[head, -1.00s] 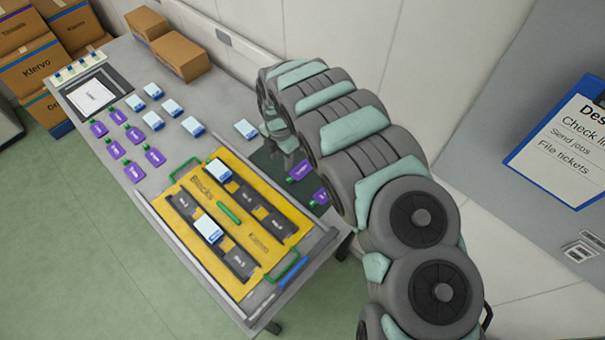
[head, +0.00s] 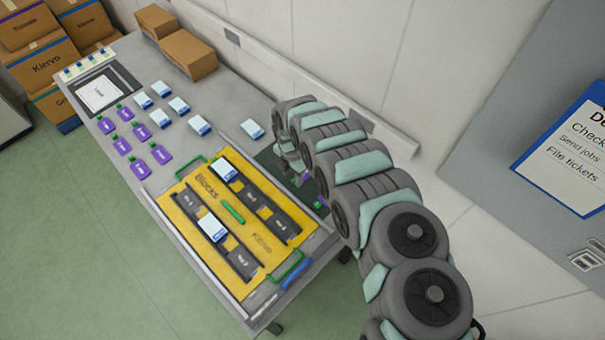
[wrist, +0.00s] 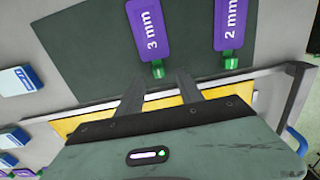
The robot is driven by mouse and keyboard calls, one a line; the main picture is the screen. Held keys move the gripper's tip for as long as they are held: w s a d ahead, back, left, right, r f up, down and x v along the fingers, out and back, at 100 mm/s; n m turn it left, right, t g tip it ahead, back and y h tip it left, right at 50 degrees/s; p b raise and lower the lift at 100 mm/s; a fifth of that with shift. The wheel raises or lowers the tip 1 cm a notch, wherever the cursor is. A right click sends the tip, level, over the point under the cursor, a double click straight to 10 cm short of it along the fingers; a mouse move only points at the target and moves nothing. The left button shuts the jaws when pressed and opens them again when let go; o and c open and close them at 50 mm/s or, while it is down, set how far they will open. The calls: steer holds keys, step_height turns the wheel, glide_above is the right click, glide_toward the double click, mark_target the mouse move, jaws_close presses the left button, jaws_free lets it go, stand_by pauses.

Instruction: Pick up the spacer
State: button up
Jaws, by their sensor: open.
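Two flat purple pieces with green ends lie on a dark mat in the wrist view. One reads "3 mm" (wrist: 152,28) and one reads "2 mm" (wrist: 232,24); these look like spacers. My gripper (wrist: 160,78) is open and empty. Its two fingers point at the green end of the "3 mm" piece, which lies just beyond the fingertips. The "2 mm" piece is to the right of the fingers. In the head view my arm hangs over the mat and partly hides these pieces. I cannot judge the height of my gripper above them.
A yellow tray (head: 203,223) with dark slotted strips, white-and-blue blocks and a green bar sits beside the mat. Several other purple pieces (head: 122,146) and white-blue blocks (head: 179,105) lie farther back. Cardboard boxes (head: 189,56) stand at the table's back by the wall.

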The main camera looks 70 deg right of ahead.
steer(key=shift+f, duration=1)
steer(key=shift+c, duration=0.4)
jaws_close()
